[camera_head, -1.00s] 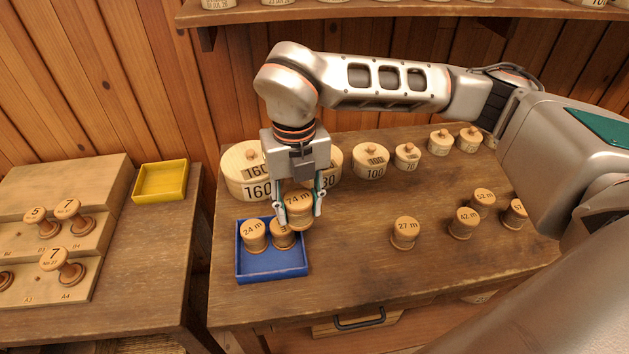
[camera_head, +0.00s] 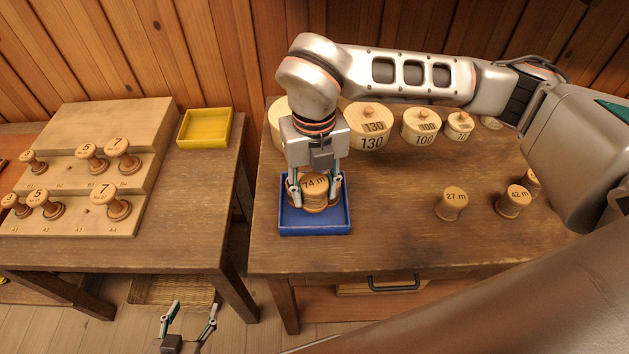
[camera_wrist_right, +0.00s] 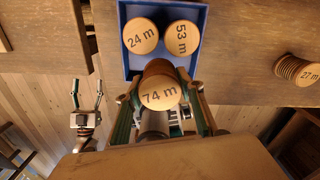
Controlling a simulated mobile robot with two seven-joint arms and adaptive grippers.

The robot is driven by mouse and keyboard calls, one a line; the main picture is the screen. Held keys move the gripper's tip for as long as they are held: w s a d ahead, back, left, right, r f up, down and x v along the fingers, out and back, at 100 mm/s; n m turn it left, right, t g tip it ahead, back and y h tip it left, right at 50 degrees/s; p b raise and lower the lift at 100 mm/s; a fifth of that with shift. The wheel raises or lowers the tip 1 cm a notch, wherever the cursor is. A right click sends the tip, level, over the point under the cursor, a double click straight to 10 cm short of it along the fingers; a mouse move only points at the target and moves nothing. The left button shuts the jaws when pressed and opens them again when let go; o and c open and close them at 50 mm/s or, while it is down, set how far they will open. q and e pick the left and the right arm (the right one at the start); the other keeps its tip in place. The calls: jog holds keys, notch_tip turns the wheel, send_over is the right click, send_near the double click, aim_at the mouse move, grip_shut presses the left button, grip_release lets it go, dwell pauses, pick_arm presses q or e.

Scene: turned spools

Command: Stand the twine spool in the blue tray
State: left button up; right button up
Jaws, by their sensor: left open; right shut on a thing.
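My right gripper (camera_head: 316,204) is shut on a wooden spool marked 74 m (camera_head: 315,188), held upright at the blue tray (camera_head: 316,230). In the right wrist view the held spool (camera_wrist_right: 160,93) overlaps the near part of the tray (camera_wrist_right: 124,45). I cannot tell whether its base touches the tray floor. Spools marked 24 m (camera_wrist_right: 141,37) and 53 m (camera_wrist_right: 182,38) stand in the tray; the arm and held spool hide them in the head view. My left gripper (camera_head: 193,308) is open and empty, low in front of the tables.
Spools marked 27 m (camera_head: 451,203) and 42 m (camera_head: 513,201) stand right of the tray. Large round lidded boxes, including one marked 130 (camera_head: 368,128), line the back. A yellow tray (camera_head: 205,128) and a stepped spool rack (camera_head: 75,218) are on the left table.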

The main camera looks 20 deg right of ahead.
notch_tip(320, 180, down, 6)
jog(key=b, duration=0.3)
jog(key=shift+b, duration=0.3)
jog(key=shift+f+b, duration=0.3)
jog(key=shift+f, duration=0.15)
jog(key=o, duration=1.2)
